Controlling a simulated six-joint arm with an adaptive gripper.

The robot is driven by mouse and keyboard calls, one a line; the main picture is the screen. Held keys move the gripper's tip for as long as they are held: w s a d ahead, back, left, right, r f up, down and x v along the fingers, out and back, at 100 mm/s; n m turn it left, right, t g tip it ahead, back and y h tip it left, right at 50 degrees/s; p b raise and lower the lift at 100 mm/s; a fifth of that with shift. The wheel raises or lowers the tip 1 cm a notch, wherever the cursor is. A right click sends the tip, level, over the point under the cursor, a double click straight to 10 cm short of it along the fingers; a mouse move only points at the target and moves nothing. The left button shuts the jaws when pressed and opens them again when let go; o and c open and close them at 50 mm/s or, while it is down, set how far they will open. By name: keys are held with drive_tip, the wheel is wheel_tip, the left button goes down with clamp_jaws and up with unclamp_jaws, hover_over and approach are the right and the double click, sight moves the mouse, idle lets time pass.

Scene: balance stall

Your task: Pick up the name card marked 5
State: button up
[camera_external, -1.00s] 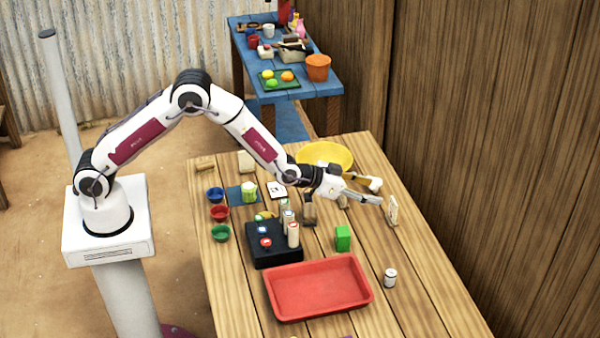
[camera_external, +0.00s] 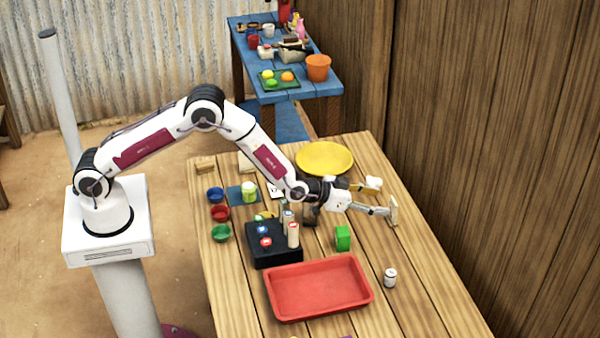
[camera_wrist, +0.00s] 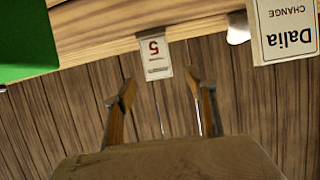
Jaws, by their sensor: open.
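The name card marked 5 (camera_wrist: 155,58) is small and pale with a red numeral. It stands near the table's far edge and appears upside down in the wrist view. A pale upright card (camera_external: 393,210) at the table's right side in the external view appears to be it. My gripper (camera_wrist: 163,90) is open and empty, its fingertips apart, with the card beyond and roughly between them. In the external view my gripper (camera_external: 377,199) reaches toward the card, one finger overlapping its left side. Contact cannot be told.
A card reading Dalia CHANGE (camera_wrist: 288,30) is at the wrist view's upper right. A green block (camera_external: 343,238) stands nearer, left of my gripper. A yellow plate (camera_external: 325,157), red tray (camera_external: 318,288) and white can (camera_external: 390,278) are around. A wooden wall (camera_external: 490,150) rises beyond the table.

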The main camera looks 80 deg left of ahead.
sight(392, 205)
drive_tip(key=shift+x, duration=0.8)
drive_tip(key=shift+w, duration=0.1)
drive_tip(key=shift+f+x, duration=0.25)
drive_tip(key=shift+x, duration=2.25)
drive_tip(key=shift+d, duration=0.15)
drive_tip(key=shift+c, duration=0.5)
drive_tip(key=c, duration=1.1)
